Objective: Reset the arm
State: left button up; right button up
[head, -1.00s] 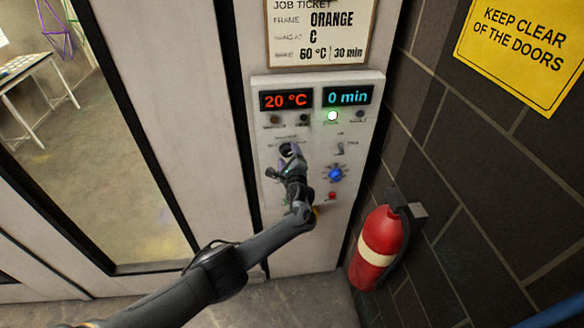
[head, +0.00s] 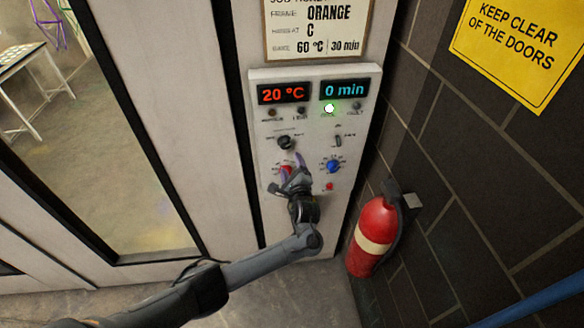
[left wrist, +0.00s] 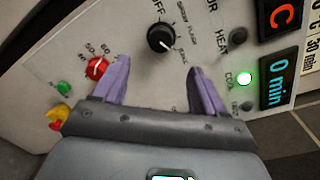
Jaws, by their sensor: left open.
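My left gripper (head: 286,168) is in front of the control panel (head: 262,131), below the black selector knob (head: 286,143). In the left wrist view its two purple fingers (left wrist: 160,82) are spread apart with nothing between them. The black knob (left wrist: 161,38) lies beyond the fingertips there. The red dial (left wrist: 98,67) shows beside one finger; in the head view the gripper partly covers that dial (head: 286,170). My right gripper is not in view.
The panel displays read 20 °C (head: 284,94) and 0 min (head: 345,90), and a green lamp (head: 329,109) is lit. A blue dial (head: 333,166), a toggle switch (head: 338,140) and a red button (head: 329,187) are right of the gripper. A fire extinguisher (head: 375,235) hangs at right.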

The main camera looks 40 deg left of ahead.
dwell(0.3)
pick_arm(q)
jog(key=s+d+f+m+g+h, duration=0.1)
jog(key=s+f, duration=0.6)
jog(key=f, duration=0.2)
jog(key=s+d+f+g+h, duration=0.1)
jog(key=s+f, duration=0.6)
jog(key=f, duration=0.3)
jog(key=s+d+f+n+g+h, duration=0.1)
jog(key=s+d+f+g+h, duration=0.2)
jog(key=s, duration=0.5)
jog(key=s+d+f+n+h, duration=0.1)
jog(key=s+d+f+h, duration=0.2)
jog(key=s+d+f, duration=0.4)
jog(key=s+d+r+n+g+h, duration=0.1)
jog(key=s+r+n, duration=0.3)
jog(key=r, duration=0.3)
jog(key=s+d+r+n+g+h, duration=0.1)
jog(key=s+d+r+n+h, duration=0.1)
jog(key=s+r+n, duration=0.2)
jog(key=s+d+r+n+g+h, duration=0.1)
jog(key=s+r+n, duration=0.3)
jog(key=r, duration=0.6)
jog(key=shift+d+r+n+h, duration=0.3)
jog(key=shift+d+n+h, duration=0.2)
jog(key=shift+d, duration=0.25)
